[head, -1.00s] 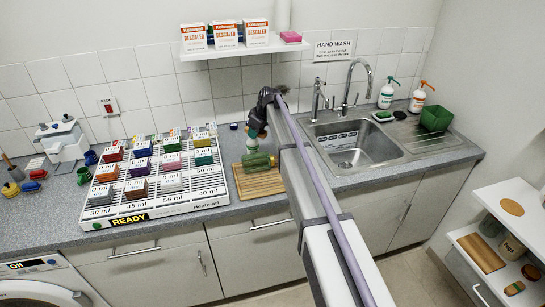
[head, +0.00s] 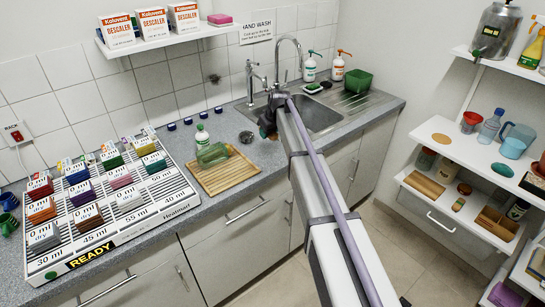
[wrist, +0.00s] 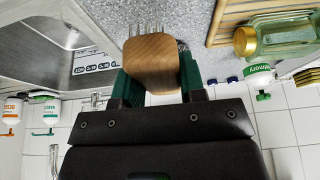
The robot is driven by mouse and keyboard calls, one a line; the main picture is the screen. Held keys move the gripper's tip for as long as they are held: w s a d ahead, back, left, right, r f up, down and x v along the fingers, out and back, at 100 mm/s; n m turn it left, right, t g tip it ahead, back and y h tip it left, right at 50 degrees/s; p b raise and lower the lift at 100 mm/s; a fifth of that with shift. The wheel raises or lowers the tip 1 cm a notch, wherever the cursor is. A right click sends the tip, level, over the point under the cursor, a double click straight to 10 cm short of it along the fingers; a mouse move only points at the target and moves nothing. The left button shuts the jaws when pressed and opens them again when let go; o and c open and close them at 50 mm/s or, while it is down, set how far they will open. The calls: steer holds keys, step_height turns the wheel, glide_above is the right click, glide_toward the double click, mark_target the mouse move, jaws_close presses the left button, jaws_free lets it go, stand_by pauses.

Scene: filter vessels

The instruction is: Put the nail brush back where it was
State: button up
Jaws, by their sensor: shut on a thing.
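The nail brush (wrist: 151,64) has a wooden back and grey bristles, seen in the wrist view. My gripper (wrist: 151,82) is shut on it, with a green finger on each side. The bristles point to the top of that view, over the grey counter beside the sink. In the head view my gripper (head: 268,126) is at the left front of the sink, and the brush is mostly hidden by my arm there.
The steel sink (head: 318,116) and tap (head: 298,55) are close by. A wooden rack (head: 225,175) with a green bottle (head: 212,154) lies left. A dark round thing (head: 247,137) sits between. A green box (head: 358,80) stands on the drainer. Shelves (head: 450,150) stand right.

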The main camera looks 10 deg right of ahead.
mark_target(267, 154)
step_height(267, 154, down, 10)
steer(key=b, duration=0.8)
steer(key=shift+r, duration=0.2)
steer(key=shift+r+p, duration=0.3)
steer(key=shift+r, duration=0.05)
steer(key=shift+f+b, duration=0.3)
steer(key=o, duration=1)
steer(key=shift+r, duration=0.1)
